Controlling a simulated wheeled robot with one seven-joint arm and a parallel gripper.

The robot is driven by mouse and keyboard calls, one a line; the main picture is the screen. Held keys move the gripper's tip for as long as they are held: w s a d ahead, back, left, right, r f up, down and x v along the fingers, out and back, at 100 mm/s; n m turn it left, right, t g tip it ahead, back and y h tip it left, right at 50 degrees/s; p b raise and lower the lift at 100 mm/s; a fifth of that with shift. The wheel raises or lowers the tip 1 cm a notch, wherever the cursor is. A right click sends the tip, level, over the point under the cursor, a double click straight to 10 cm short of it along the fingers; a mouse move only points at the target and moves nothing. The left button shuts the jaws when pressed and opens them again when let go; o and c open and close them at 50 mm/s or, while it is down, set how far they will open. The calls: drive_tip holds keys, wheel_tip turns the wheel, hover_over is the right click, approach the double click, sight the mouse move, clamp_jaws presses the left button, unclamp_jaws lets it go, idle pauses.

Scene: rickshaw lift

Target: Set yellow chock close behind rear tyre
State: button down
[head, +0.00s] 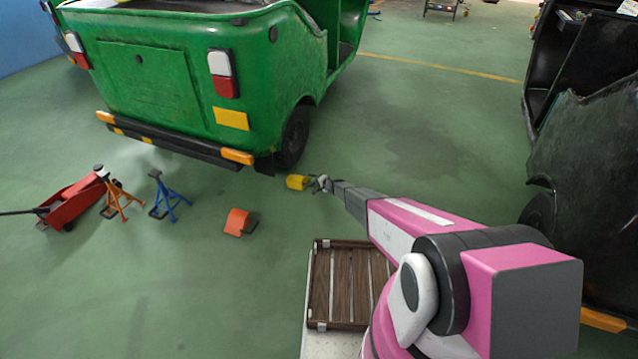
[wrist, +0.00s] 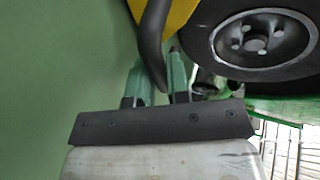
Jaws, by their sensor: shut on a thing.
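The yellow chock (head: 296,182) is low by the floor, just behind and a little to the right of the green rickshaw's rear tyre (head: 293,138). My gripper (head: 321,184) is shut on the chock from its right side. In the wrist view, the gripper fingers (wrist: 162,78) close around a dark curved bar on the chock, whose yellow body (wrist: 179,14) shows at the top edge. The tyre and its grey hub (wrist: 254,42) appear right beside the chock there. I cannot tell whether chock and tyre touch, or whether the chock rests on the floor.
An orange chock (head: 240,222) lies on the floor to the left. A red jack (head: 72,203), an orange stand (head: 118,195) and a blue stand (head: 167,196) are further left. A slatted wooden tray (head: 322,285) is below my arm. A black vehicle (head: 590,150) stands at right.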

sight(305, 179)
drive_tip(key=shift+w+a+f, duration=0.15)
drive_tip(key=shift+w+a, duration=0.4)
drive_tip(key=shift+a, duration=0.9)
drive_tip(key=shift+w+a+f, duration=0.15)
drive_tip(key=shift+w+a, duration=0.35)
drive_tip(key=shift+a, duration=0.95)
drive_tip(key=shift+w+a+f, duration=0.15)
drive_tip(key=shift+w+a, duration=0.4)
drive_tip(key=shift+a, duration=0.9)
drive_tip(key=shift+w+d+f, duration=0.1)
drive_tip(key=shift+w+d, duration=0.2)
drive_tip(key=shift+w, duration=0.6)
drive_tip(key=shift+w+d+f, duration=0.1)
drive_tip(key=shift+w+d, duration=0.2)
drive_tip(key=shift+w, duration=0.55)
drive_tip(key=c, duration=0.9)
unclamp_jaws()
drive_tip(key=shift+r, duration=0.1)
drive_tip(key=shift+s, duration=0.1)
drive_tip(key=shift+v, duration=4.2)
